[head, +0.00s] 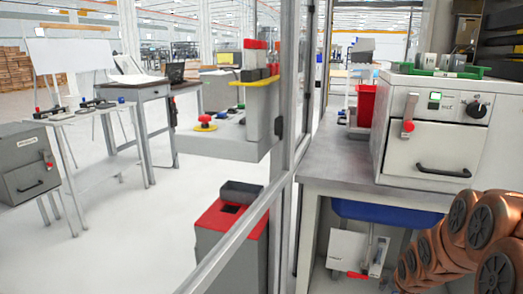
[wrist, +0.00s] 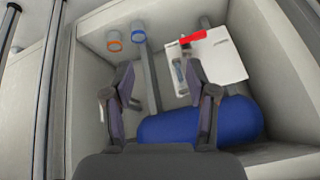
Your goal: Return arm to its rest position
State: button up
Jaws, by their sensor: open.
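My gripper (wrist: 160,88) shows in the wrist view with its two dark fingers spread apart and nothing between them. It faces a pale recess that holds a blue cylinder (wrist: 225,122), a white box (wrist: 222,58) with a red handle (wrist: 192,38), and a grey pipe. The blue cylinder lies behind the fingers in this view; I cannot tell the distance. In the head view my copper-coloured arm (head: 455,250) fills the lower right corner, and its gripper end is out of that frame.
A grey workbench (head: 335,165) carries a white oven-like machine (head: 432,150) above the recess. A metal frame post (head: 289,100) stands left of the bench. A red-topped bin (head: 232,220) stands beyond the frame. Pale open floor lies farther left.

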jog(key=s+a+r+n+g+y, duration=0.1)
jog(key=s+a+r+n+g, duration=0.15)
jog(key=s+a, duration=0.65)
jog(key=s+a+r+n+g, duration=0.2)
jog(key=s+a+r+g, duration=0.15)
jog(key=s, duration=0.95)
jog(key=s+a+r+n+g+y, duration=0.1)
jog(key=s+a+r+n+g, duration=0.15)
jog(key=s+a, duration=0.65)
jog(key=s+d+r+p, duration=0.1)
jog(key=r+p, duration=1.1)
jog(key=r, duration=0.1)
jog(key=s+d+r+t+p, duration=0.1)
jog(key=s+r+p, duration=0.1)
jog(key=r+p, duration=1)
notch_tip(320, 180, up, 2)
jog(key=shift+s+r+p, duration=0.1)
jog(key=shift+s+p, duration=0.05)
jog(key=shift+p, duration=0.2)
